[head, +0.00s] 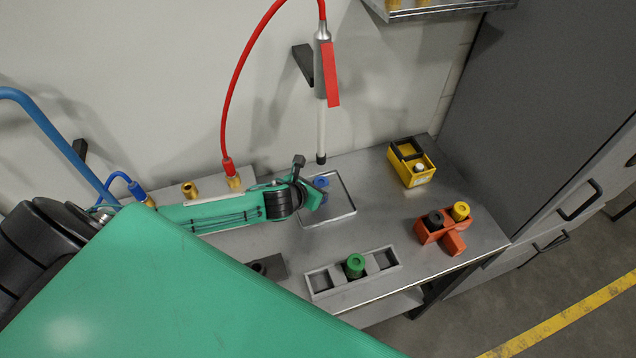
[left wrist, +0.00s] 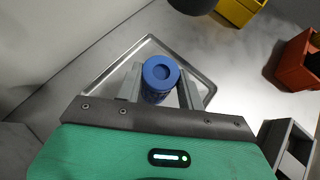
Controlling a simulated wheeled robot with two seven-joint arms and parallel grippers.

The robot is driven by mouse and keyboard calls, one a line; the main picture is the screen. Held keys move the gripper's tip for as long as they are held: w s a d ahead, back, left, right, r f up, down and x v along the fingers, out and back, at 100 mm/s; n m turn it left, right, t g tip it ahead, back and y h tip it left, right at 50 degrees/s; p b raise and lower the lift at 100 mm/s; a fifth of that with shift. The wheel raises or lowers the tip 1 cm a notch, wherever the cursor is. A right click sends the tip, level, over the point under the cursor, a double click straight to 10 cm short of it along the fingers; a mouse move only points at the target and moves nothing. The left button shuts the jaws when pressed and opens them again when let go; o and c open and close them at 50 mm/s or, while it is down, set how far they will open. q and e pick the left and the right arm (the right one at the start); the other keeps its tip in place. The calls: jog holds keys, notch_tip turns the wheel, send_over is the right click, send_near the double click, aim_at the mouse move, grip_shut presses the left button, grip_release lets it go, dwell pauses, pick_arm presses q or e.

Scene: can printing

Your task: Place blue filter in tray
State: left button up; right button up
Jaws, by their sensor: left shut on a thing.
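The blue filter (left wrist: 160,78) stands between the two fingers of my left gripper (left wrist: 160,88), which is shut on it, in the left wrist view. In the head view the blue filter (head: 321,183) shows just past my left gripper (head: 318,190), partly hidden by it. The shallow metal tray (head: 345,212) lies flat on the bench under them. The filter is over the inside of the tray; I cannot tell whether it touches the bottom. The tray's rim (left wrist: 205,84) also shows around the gripper in the left wrist view. My right gripper is not in view.
A grey three-slot holder (head: 325,292) with a green filter (head: 355,265) stands at the front. An orange holder (head: 430,234) with black and yellow pieces and a yellow box (head: 413,174) are on the right. A red-hosed tool (head: 322,90) hangs above the tray.

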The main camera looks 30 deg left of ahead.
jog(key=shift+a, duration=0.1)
pick_arm(q)
jog(key=o, duration=0.6)
jog(key=shift+f, duration=0.15)
jog(key=o, duration=0.5)
jog(key=shift+c, duration=0.2)
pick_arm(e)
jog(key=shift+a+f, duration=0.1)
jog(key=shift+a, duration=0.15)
pick_arm(q)
jog(key=b+v, duration=0.3)
jog(key=v, duration=0.9)
jog(key=shift+r, duration=0.2)
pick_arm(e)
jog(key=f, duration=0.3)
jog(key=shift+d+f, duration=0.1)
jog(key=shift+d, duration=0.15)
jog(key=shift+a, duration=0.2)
pick_arm(q)
jog(key=shift+s+d+f, duration=0.1)
